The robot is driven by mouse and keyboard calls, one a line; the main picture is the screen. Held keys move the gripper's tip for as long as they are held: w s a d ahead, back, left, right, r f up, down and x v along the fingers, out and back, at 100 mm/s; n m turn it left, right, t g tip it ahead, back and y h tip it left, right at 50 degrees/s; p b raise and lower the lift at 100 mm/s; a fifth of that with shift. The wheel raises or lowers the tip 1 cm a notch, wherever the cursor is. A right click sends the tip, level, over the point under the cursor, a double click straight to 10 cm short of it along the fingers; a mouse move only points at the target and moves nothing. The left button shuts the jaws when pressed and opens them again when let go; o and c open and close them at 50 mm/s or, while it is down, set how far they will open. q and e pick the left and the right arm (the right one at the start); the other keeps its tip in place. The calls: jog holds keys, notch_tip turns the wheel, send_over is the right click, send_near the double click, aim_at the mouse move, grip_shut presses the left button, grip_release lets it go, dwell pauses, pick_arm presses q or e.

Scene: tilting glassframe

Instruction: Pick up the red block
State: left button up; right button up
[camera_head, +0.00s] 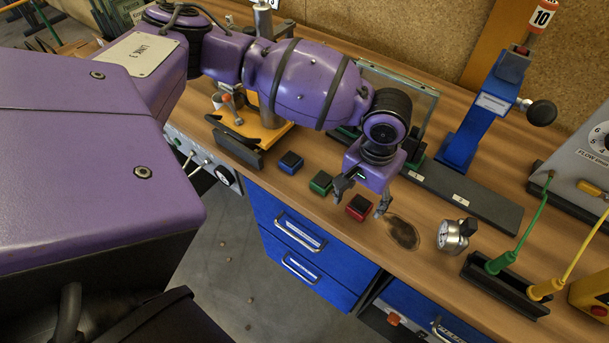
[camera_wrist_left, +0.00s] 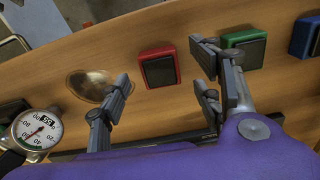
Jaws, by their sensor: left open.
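The red block (camera_head: 359,207) has a dark top and sits on the wooden bench near its front edge. In the left wrist view the red block (camera_wrist_left: 158,67) lies ahead of the space between the fingers, apart from both. My left gripper (camera_head: 361,203) is open, its fingers reaching down on either side of the block in the head view. In the left wrist view my left gripper (camera_wrist_left: 163,95) shows its two fingers spread wide with nothing between the pads. My right gripper is in neither view.
A green block (camera_head: 321,182) and a blue block (camera_head: 291,162) sit left of the red block. A dark burn mark (camera_head: 403,233) and a round gauge (camera_head: 453,237) lie to its right. A dark rail (camera_head: 465,196) with a blue stand (camera_head: 483,117) is behind.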

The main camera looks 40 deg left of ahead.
pick_arm(q)
jog(key=shift+f, duration=1.2)
jog(key=c, duration=1.3)
jog(key=shift+o, duration=0.2)
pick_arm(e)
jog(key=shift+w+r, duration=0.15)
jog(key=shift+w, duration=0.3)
pick_arm(q)
jog(key=shift+r, duration=0.15)
